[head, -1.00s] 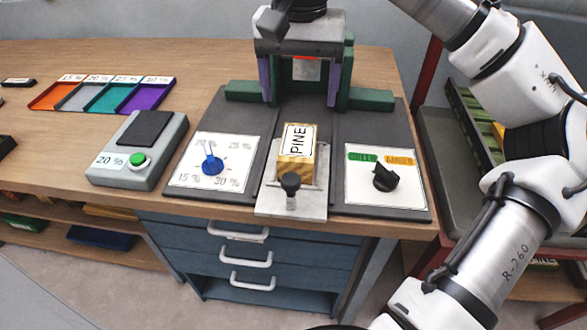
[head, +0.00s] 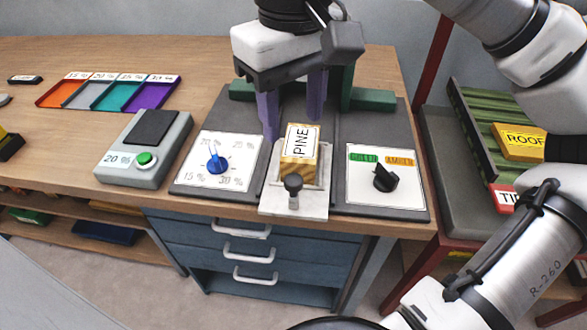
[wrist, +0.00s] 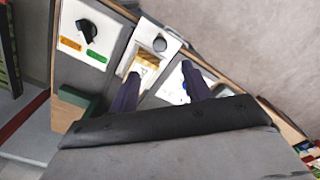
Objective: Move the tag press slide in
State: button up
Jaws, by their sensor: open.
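The tag press slide (head: 312,208) is a pale plate with an upright black knob (head: 293,186) at its front end. It sticks out toward the front edge of the bench, between two dial panels. A wooden block labelled PINE (head: 299,150) sits on it behind the knob. In the wrist view the slide (wrist: 168,45), its knob (wrist: 159,44) and the block (wrist: 148,60) show beyond the fingers. My gripper (head: 293,128) is open and empty, pointing down above and just behind the block. The gripper hides much of the green press frame (head: 368,99).
A blue dial panel (head: 232,177) lies left of the slide, and a black dial panel (head: 400,193) lies right. A grey box with a green button (head: 146,159) stands further left. Coloured trays (head: 122,95) lie at the back left. A rack with labelled blocks (head: 520,140) stands right.

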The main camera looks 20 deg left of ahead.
aim_at(294, 180)
notch_tip(294, 180, down, 12)
jog(key=shift+r+b, duration=0.25)
jog(key=shift+b, duration=0.1)
jog(key=shift+c, duration=0.2)
grip_shut()
